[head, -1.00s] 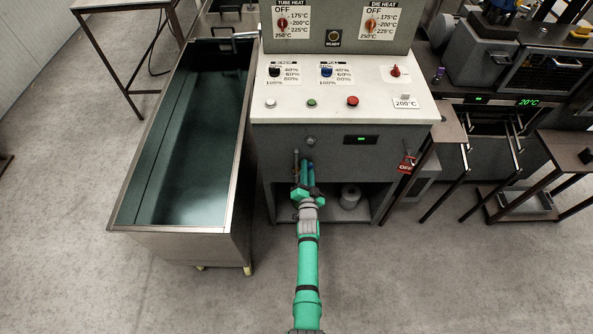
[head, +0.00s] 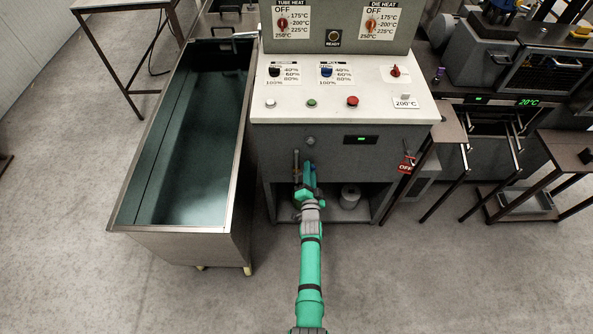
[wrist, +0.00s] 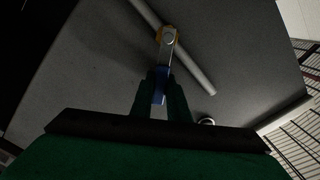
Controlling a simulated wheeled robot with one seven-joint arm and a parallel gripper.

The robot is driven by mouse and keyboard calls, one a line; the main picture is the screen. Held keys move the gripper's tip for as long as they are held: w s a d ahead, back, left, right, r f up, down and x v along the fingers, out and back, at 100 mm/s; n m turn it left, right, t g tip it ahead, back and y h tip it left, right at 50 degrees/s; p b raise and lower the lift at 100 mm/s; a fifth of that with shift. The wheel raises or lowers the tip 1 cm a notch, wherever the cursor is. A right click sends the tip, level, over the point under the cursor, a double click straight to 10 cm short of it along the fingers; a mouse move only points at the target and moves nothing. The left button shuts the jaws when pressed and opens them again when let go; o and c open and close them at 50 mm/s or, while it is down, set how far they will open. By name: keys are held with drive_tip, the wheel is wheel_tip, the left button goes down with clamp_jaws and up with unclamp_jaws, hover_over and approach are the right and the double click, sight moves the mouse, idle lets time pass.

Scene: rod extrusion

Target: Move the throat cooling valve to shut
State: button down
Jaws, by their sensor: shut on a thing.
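The throat cooling valve (wrist: 168,37) shows in the wrist view as a brass body on a slanting grey pipe (wrist: 196,72). Its lever (wrist: 159,86) has a metal stem and a blue grip, and lies at a slant to the pipe. My gripper (wrist: 160,88) is shut on the blue grip, with one dark green finger on each side. In the head view my gripper (head: 308,180) is at the machine's front, just right of the upright pipe (head: 296,163). The valve body is hard to make out there.
The extruder cabinet (head: 275,145) stands ahead, with an open bay below holding a pale cylinder (head: 350,196). A long water trough (head: 138,229) is to the left. A red tag (head: 406,165) hangs at right. Floor in front is clear.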

drive_tip(key=shift+d+f+m, duration=0.3)
drive_tip(key=shift+f+m, duration=0.2)
drive_tip(key=shift+m, duration=0.4)
drive_tip(key=shift+d+f+m, duration=0.2)
drive_tip(key=shift+f+m, duration=0.35)
drive_tip(key=shift+m, duration=0.45)
drive_tip(key=shift+d+f+m, duration=0.15)
drive_tip(key=shift+f+m, duration=0.4)
drive_tip(key=shift+m, duration=0.45)
